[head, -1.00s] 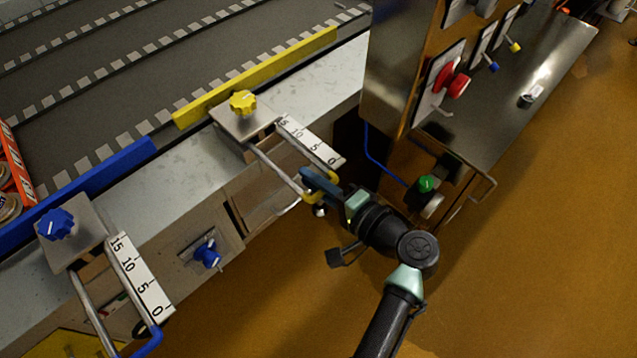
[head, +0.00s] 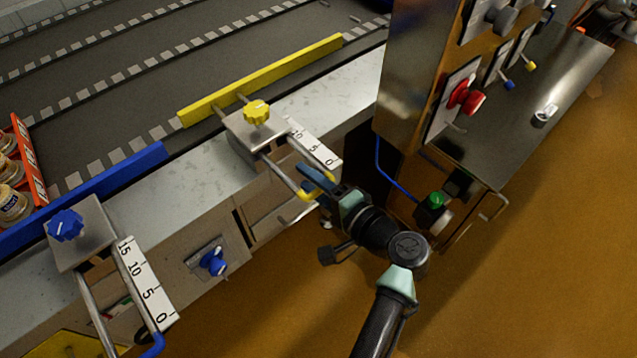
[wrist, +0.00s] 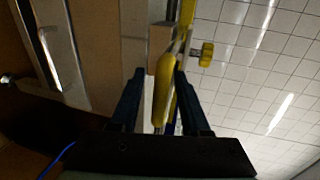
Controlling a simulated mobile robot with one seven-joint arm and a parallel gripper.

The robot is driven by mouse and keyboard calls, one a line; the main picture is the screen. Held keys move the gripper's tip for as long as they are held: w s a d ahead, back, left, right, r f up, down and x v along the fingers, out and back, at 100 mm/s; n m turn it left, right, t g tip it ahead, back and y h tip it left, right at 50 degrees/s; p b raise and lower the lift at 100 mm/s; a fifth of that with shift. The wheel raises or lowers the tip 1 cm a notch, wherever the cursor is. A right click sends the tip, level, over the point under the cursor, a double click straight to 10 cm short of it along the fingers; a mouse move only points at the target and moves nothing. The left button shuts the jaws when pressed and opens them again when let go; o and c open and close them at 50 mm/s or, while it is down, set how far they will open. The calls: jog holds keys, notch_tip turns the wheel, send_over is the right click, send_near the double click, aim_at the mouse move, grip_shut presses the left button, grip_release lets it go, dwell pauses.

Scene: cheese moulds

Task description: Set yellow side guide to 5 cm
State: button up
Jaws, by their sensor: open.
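The yellow side guide has a long yellow rail (head: 262,80) over the belt edge, joined by rods to a metal clamp block with a yellow star knob (head: 256,111). Two bare rod lengths show between rail and block. Its white scale (head: 314,147) shows 10, 5 and 0, with 0 nearest me; the 15 is not visible. My gripper (head: 314,185) is open at the yellow handle at the rods' near end. In the wrist view the yellow handle (wrist: 163,90) lies between my open fingers (wrist: 160,80); contact is unclear. The knob (wrist: 207,53) is beyond, right.
A blue side guide (head: 90,195) with blue knob and scale is at left. A blue switch (head: 213,260) sits on the frame below. An orange crate with jars is at far left.

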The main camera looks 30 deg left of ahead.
jog(key=p+v, duration=0.1)
jog(key=v, duration=1.2)
